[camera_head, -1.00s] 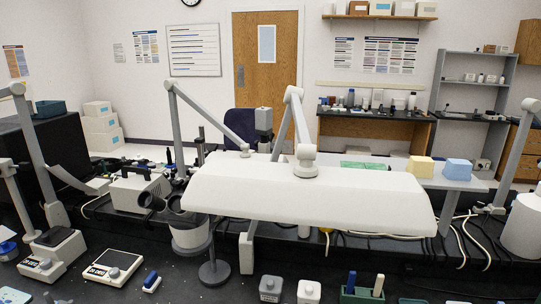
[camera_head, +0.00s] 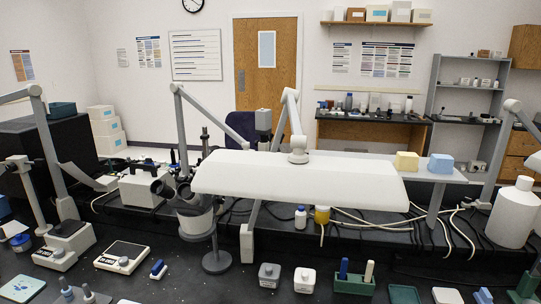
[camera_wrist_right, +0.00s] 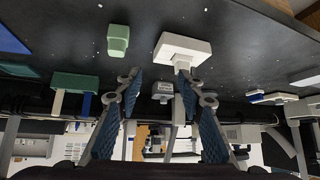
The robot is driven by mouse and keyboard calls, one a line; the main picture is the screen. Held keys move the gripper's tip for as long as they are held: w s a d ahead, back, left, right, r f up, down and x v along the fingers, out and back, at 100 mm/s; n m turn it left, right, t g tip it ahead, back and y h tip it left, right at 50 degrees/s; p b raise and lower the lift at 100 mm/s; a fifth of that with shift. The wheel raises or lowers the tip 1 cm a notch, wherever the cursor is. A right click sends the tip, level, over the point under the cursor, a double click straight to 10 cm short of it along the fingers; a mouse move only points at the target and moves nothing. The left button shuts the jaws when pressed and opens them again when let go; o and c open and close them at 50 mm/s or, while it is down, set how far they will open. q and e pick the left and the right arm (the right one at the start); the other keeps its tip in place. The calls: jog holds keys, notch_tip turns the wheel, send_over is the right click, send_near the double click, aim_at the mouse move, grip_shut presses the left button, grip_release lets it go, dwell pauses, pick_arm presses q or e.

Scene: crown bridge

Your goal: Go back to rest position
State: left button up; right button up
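My right gripper (camera_wrist_right: 158,78) shows only in the right wrist view, where the scene appears upside down. Its two blue-padded fingers are apart, with nothing between them. A white block-like item (camera_wrist_right: 182,48) and a green one (camera_wrist_right: 118,40) are on the black bench beyond the fingertips. Neither gripper shows in the head view, and my left gripper is in no view.
A long white lamp (camera_head: 300,180) spans the black bench (camera_head: 200,280). Cables run behind.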

jog(key=s+d+f+g, duration=0.2)
jog(key=s+d, duration=0.4)
jog(key=s, duration=0.3)
jog(key=s+d+f+n+g, duration=0.1)
jog(key=s+d+f+g, duration=0.1)
jog(key=s+d, duration=0.5)
jog(key=s+d+f+g, duration=0.15)
jog(key=s+d, duration=0.25)
jog(key=s, duration=0.6)
notch_tip(320, 180, down, 27)
jog(key=s+g, duration=0.1)
jog(key=s, duration=0.2)
jog(key=s+d+f+g, duration=0.1)
jog(key=s+d+f, duration=0.1)
jog(key=s+f, duration=1.3)
jog(key=shift+s+d+f+n+h, duration=0.3)
jog(key=shift+s+f+h, duration=0.1)
jog(key=shift+s, duration=0.3)
jog(key=shift+g, duration=0.25)
